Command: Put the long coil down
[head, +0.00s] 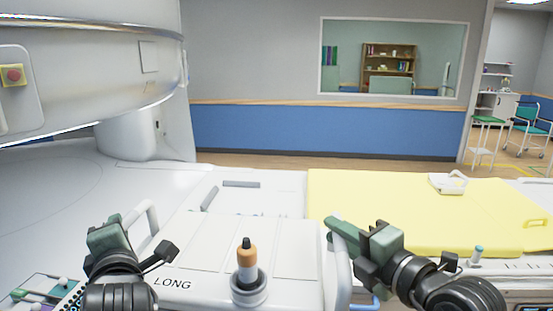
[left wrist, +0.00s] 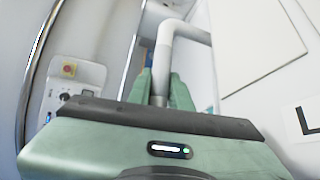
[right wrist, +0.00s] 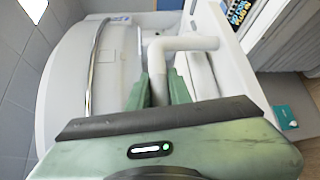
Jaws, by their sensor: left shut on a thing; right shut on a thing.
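The long coil (head: 200,250) is a broad white box marked LONG, with a white bar handle on each side and an orange and black plug standing on its top. It is in the lower middle of the head view. My left gripper (head: 118,228) is shut on the left handle, which runs between its green fingers in the left wrist view (left wrist: 160,75). My right gripper (head: 337,226) is shut on the right handle, also between its fingers in the right wrist view (right wrist: 158,75). The coil looks about level. I cannot tell whether its underside touches the table.
The white magnet (head: 85,75) overhangs at the left. A yellow pad (head: 400,205) lies to the right of the coil, with a small white device (head: 447,183) on it. A white surface with grey strips lies beyond the coil. A green chair (head: 530,130) stands far right.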

